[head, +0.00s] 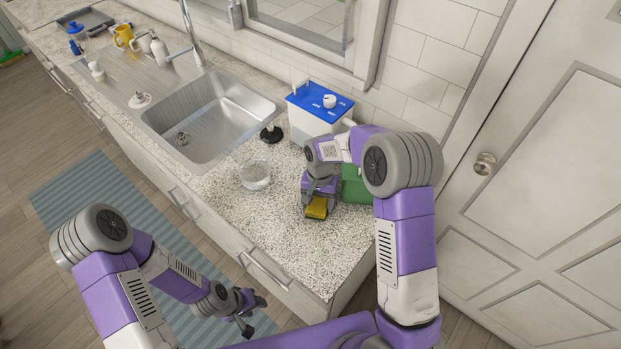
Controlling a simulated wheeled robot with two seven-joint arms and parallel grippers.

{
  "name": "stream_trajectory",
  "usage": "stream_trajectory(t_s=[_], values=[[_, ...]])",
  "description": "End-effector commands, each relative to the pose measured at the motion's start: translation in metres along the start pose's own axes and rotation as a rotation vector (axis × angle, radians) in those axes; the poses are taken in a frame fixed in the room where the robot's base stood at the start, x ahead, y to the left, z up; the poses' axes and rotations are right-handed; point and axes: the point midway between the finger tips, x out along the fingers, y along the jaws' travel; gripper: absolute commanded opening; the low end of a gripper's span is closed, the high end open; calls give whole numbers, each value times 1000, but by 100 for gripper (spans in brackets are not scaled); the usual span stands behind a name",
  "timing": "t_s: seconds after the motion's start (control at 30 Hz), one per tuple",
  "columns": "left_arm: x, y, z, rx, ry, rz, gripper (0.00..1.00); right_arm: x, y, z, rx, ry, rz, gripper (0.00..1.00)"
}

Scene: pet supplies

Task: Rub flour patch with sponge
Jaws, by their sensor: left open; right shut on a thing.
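My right gripper (318,198) is low over the speckled countertop, right of the glass. It is shut on a yellow sponge (317,208), which is at or close to the counter surface; I cannot tell if it touches. I cannot make out the flour patch against the speckled stone, and the gripper and sponge cover part of that area. My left gripper (248,312) is open and empty, low in front of the cabinets and away from the counter top.
A clear glass (255,174) stands left of the sponge. A green object (355,186) sits right behind my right gripper, partly hidden. A white container with a blue lid (318,101) and a black-based item (271,134) stand behind. The sink (213,118) is left. The counter's front right is clear.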

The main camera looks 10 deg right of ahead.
Motion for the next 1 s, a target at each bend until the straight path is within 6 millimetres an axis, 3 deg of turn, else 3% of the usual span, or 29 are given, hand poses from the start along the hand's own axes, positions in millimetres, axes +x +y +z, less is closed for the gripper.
stream_trajectory(t_s=[0.07, 0.6, 1.0], values=[[-9, 4, 0, 0, 0, 0, 44, -25, -1, 3, -1, 4, -4, 39], [-42, 16, 2, 0, 0, 0, 44, -70, 1, 9, 3, 1, -2, 39], [-48, 18, 2, 0, 0, 0, 44, -79, 1, 11, 4, 0, -2, 39]])
